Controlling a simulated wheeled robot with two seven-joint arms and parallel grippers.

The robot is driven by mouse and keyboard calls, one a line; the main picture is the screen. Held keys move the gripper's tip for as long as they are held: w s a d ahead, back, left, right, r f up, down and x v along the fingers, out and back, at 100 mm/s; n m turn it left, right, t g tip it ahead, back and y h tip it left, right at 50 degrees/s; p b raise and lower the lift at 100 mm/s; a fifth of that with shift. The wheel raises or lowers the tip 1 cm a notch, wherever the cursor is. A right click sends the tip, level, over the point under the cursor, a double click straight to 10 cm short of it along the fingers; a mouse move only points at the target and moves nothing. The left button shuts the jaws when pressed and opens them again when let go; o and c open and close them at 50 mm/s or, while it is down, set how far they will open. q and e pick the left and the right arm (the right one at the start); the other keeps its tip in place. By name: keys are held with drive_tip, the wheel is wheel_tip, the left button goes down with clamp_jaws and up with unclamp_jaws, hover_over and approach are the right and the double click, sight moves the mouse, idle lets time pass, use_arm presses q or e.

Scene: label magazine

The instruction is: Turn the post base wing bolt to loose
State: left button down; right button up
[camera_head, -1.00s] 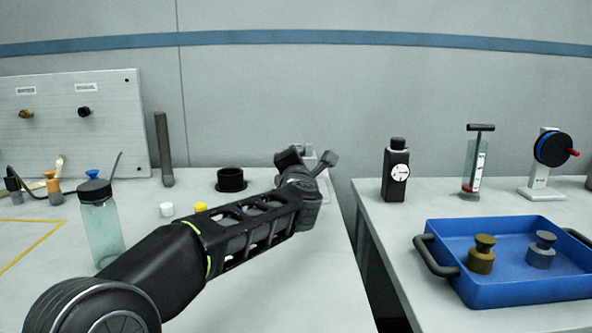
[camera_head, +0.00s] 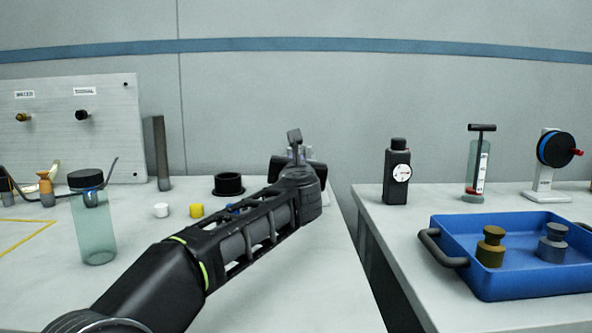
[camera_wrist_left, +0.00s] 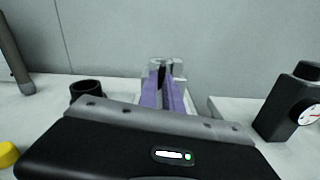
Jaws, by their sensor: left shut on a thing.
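My left gripper (camera_head: 297,158) is at the far right end of the left table, with its arm reaching in from the lower left. In the left wrist view its two purple-faced fingers (camera_wrist_left: 165,97) are close together and shut on a small dark piece, which I take to be the post base wing bolt. The bolt is mostly hidden by the fingers, and its angle cannot be read. A pale grey fitting (camera_wrist_left: 164,66) stands just beyond the fingertips, probably the post base. My right gripper is not in view.
A black ring-shaped cup (camera_head: 228,185) stands left of the gripper, with white (camera_head: 161,210) and yellow (camera_head: 196,211) caps nearby. A clear bottle (camera_head: 97,230) stands further left. A gap separates the right table, which holds a black gauge block (camera_head: 396,175) and a blue tray (camera_head: 520,285).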

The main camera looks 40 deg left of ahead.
use_arm(q)
drive_tip(key=shift+f+n+b, duration=0.15)
drive_tip(key=shift+n+b, duration=0.3)
drive_tip(key=shift+n, duration=0.45)
drive_tip(key=c, duration=1.5)
unclamp_jaws()
drive_tip(key=v, duration=0.7)
drive_tip(key=shift+s+d+p, duration=0.3)
drive_tip(key=shift+p, duration=0.05)
